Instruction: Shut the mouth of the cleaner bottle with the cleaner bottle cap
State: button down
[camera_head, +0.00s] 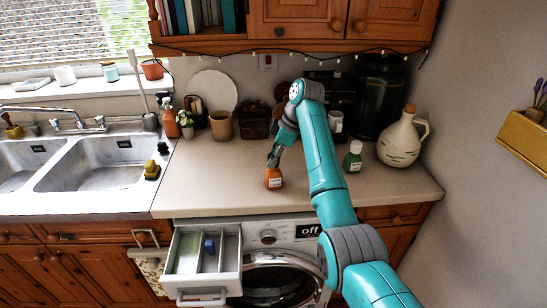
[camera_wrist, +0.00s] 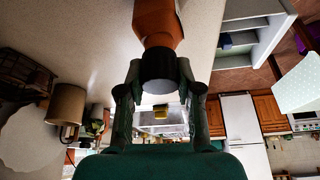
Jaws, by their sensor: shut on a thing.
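The orange cleaner bottle (camera_head: 273,179) with a pale label stands upright on the counter, left of its middle. It also shows at the top of the wrist view (camera_wrist: 158,20). My gripper (camera_head: 273,160) points down directly over the bottle's mouth. In the wrist view its fingers (camera_wrist: 159,75) are shut on the black cap (camera_wrist: 158,65), one on each side. The cap is in line with the bottle's neck and covers the mouth from this angle. I cannot tell whether the cap is fully seated.
A green bottle (camera_head: 353,158) and a white jug (camera_head: 402,138) stand to the right on the counter. A beige cup (camera_head: 221,125) and a plant pot (camera_head: 186,130) are behind left. An open drawer (camera_head: 204,252) juts out below the counter. The counter left of the bottle is clear.

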jog(key=shift+f+m, duration=0.1)
jog(key=shift+m, duration=0.4)
jog(key=m+t+h, duration=0.1)
jog(key=m+t, duration=0.1)
jog(key=m, duration=0.2)
jog(key=shift+m, duration=0.4)
jog(key=shift+m, duration=0.3)
jog(key=m+t+h, duration=0.1)
jog(key=m, duration=0.3)
jog(key=shift+h, duration=0.3)
jog(key=shift+m, duration=0.3)
jog(key=shift+a+m+t+h, duration=0.1)
jog(key=shift+m+t+h, duration=0.25)
jog(key=shift+m, duration=0.65)
jog(key=shift+m+h, duration=0.45)
jog(key=shift+m, duration=0.75)
